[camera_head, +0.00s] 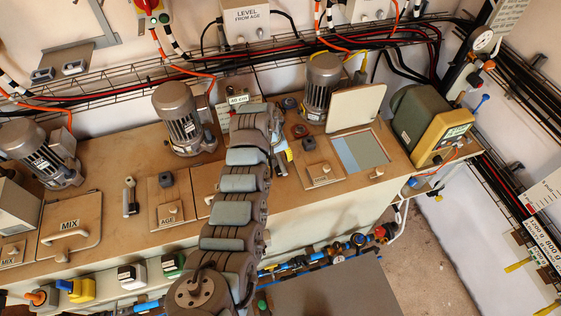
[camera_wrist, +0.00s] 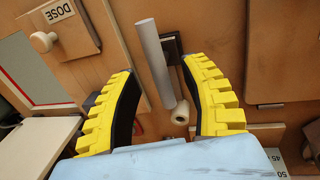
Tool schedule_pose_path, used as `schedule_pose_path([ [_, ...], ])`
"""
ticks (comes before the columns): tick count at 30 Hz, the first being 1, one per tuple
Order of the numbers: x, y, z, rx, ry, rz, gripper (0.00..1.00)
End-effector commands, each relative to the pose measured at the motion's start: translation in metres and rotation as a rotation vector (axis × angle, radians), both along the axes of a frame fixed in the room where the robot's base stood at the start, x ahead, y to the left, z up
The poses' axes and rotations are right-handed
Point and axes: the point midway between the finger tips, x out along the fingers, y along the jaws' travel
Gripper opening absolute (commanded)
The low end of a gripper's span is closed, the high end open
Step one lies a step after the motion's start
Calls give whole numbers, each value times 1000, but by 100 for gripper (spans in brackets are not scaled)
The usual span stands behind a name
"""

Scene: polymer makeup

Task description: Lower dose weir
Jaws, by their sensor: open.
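In the wrist view, a pale grey upright rod (camera_wrist: 155,60) stands between the fingers beside a dark square block (camera_wrist: 172,46). It looks like the weir handle, but no label on it confirms this. My gripper (camera_wrist: 159,68) is open, with one yellow finger on each side of the rod and a visible gap on both sides. In the head view my gripper (camera_head: 283,151) is over the tank top, left of the small dose cover (camera_head: 322,173); my arm hides most of the handle area. The DOSE label (camera_wrist: 59,11) shows at the wrist view's top left.
A raised lid (camera_head: 356,107) stands behind an open hatch (camera_head: 360,150) to the right. A motor (camera_head: 320,86) stands behind my gripper. A yellow-green box (camera_head: 432,122) stands at the right end. A pale round peg (camera_wrist: 180,113) sits near the rod's lower end.

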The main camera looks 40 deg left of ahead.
Motion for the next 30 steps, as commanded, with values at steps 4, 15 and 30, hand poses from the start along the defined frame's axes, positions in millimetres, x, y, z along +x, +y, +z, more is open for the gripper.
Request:
schedule_pose_path([
  [4,-1,2,17,2,-3,0,45],
  [15,-10,5,60,1,-2,-2,45],
  [30,-15,8,88,0,1,0,45],
])
